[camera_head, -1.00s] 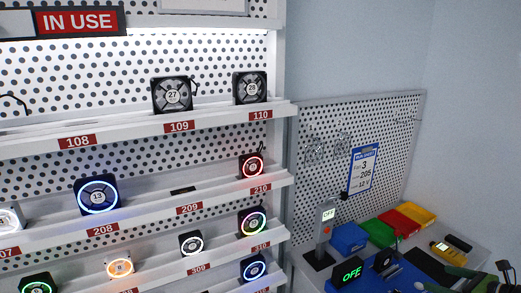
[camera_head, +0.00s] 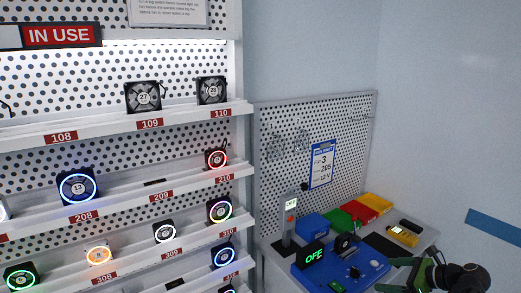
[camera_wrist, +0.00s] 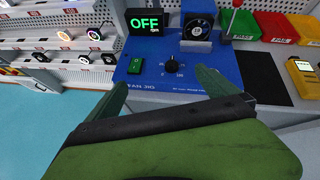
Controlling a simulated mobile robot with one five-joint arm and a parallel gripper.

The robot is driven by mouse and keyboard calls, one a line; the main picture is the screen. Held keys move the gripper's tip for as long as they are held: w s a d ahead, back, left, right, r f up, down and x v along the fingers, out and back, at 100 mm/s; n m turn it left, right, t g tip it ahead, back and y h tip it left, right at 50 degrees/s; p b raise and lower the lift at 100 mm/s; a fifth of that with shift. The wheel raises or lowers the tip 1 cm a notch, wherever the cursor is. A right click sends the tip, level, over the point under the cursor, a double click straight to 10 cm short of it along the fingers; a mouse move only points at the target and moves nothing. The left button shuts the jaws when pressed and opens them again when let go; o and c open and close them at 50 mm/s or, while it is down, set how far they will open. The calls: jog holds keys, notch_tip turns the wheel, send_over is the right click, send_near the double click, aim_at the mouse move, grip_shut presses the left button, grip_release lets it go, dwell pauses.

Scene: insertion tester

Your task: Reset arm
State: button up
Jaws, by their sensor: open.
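My gripper (camera_wrist: 163,96) is open and empty in the wrist view, its two green fingers apart in front of the blue fan jig (camera_wrist: 195,72). In the head view, part of my green and black arm shows at the lower right beside the blue jig (camera_head: 362,270). The jig carries a display (camera_wrist: 145,22) reading OFF in green, a black dial (camera_wrist: 176,64) and a green switch (camera_wrist: 136,66). A black fan (camera_wrist: 199,24) stands upright at the jig's back; it also shows in the head view (camera_head: 344,243).
Shelves at the left hold several fans, such as a blue-lit one (camera_head: 77,187). Blue, green, red and yellow bins (camera_head: 376,202) line the bench back. A yellow meter (camera_head: 403,236) lies at right. A job sheet (camera_head: 321,165) hangs on the pegboard.

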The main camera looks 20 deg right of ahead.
jog(key=w+a+f+n+g, duration=0.1)
jog(key=w+a, duration=0.1)
jog(key=w+a+f+n, duration=0.1)
jog(key=w+a+n, duration=0.1)
jog(key=a, duration=0.1)
jog(key=w+a+f+n+g+y, duration=0.1)
jog(key=w+a+n, duration=0.1)
jog(key=a, duration=0.1)
jog(key=shift+a+f+g, duration=0.15)
jog(key=shift+a+g, duration=0.05)
jog(key=shift+g, duration=0.1)
jog(key=w+a+f+n+g+h, duration=0.1)
jog(key=w+a+f+n+g, duration=0.1)
jog(key=a+n, duration=0.6)
jog(key=w+a+f+n+g+h, duration=0.2)
jog(key=a+n, duration=0.6)
jog(key=a, duration=0.8)
jog(key=w+a+f+n+g+h, duration=0.2)
jog(key=a+n, duration=0.6)
jog(key=a, duration=0.4)
jog(key=shift+w+a+f+n+g, duration=0.25)
jog(key=shift+f+n+g, duration=0.05)
jog(key=shift+f+g, duration=0.65)
jog(key=shift+r, duration=0.1)
